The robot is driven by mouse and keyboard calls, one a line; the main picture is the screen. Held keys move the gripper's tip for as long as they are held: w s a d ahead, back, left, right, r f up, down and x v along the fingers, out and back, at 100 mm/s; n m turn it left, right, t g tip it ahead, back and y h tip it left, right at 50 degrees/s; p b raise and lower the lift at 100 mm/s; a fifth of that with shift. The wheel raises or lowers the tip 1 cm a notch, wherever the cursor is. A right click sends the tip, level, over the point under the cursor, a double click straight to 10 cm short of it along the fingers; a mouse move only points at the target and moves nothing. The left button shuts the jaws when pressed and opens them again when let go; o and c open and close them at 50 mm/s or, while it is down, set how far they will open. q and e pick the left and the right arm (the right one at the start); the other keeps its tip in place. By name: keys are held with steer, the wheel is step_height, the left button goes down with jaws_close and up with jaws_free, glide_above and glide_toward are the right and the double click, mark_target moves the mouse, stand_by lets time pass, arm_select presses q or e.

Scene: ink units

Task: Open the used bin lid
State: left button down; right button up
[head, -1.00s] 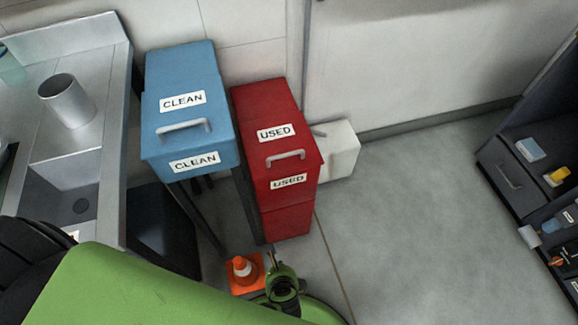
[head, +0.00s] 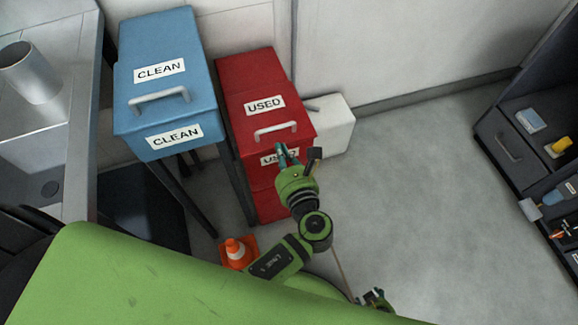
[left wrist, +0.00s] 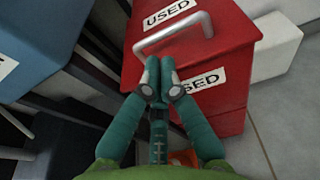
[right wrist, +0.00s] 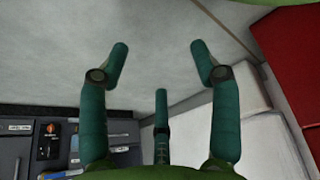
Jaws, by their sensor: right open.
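The red used bin (head: 268,208) stands beside the blue bin. Its lid (head: 252,78) is down and carries a USED label and a grey handle (head: 277,130), which also shows in the left wrist view (left wrist: 172,32). My left gripper (head: 286,148) is just in front of the bin, near the handle, and covers part of the front label. In the left wrist view its fingertips (left wrist: 160,68) are together, with nothing visible between them, just below the handle in the picture. My right gripper (head: 374,298) is low at the bottom; its fingertips (right wrist: 158,50) are wide apart and empty.
The blue clean bin (head: 160,55) stands to the left, next to a metal sink counter (head: 75,100). An orange cone (head: 236,250) is on the floor. A white box (head: 332,125) is right of the red bin. Dark shelving (head: 500,150) is at the right, with open floor between.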

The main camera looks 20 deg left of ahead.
mark_target(272, 130)
arm_select(q)
steer(key=shift+x, duration=2.65)
arm_select(e)
steer(key=shift+w, duration=0.4)
arm_select(q)
steer(key=shift+w+a+r, duration=0.1)
steer(key=shift+w+a, duration=0.1)
steer(key=shift+w, duration=0.1)
steer(key=x, duration=0.3)
steer(key=r+x, duration=0.1)
steer(key=x, duration=0.3)
steer(key=r+x, duration=0.1)
steer(key=x, duration=0.3)
steer(key=shift+w+a+r, duration=0.1)
steer(key=shift+w, duration=0.1)
steer(key=x, duration=0.3)
steer(key=r+x, duration=0.1)
steer(key=shift+w+a+f, duration=0.2)
steer(key=shift+f, duration=0.05)
steer(key=shift+w+a, duration=0.1)
steer(key=shift+w, duration=0.05)
arm_select(e)
steer(key=shift+w+r, duration=0.1)
steer(key=shift+w, duration=0.35)
steer(key=shift+s, duration=0.15)
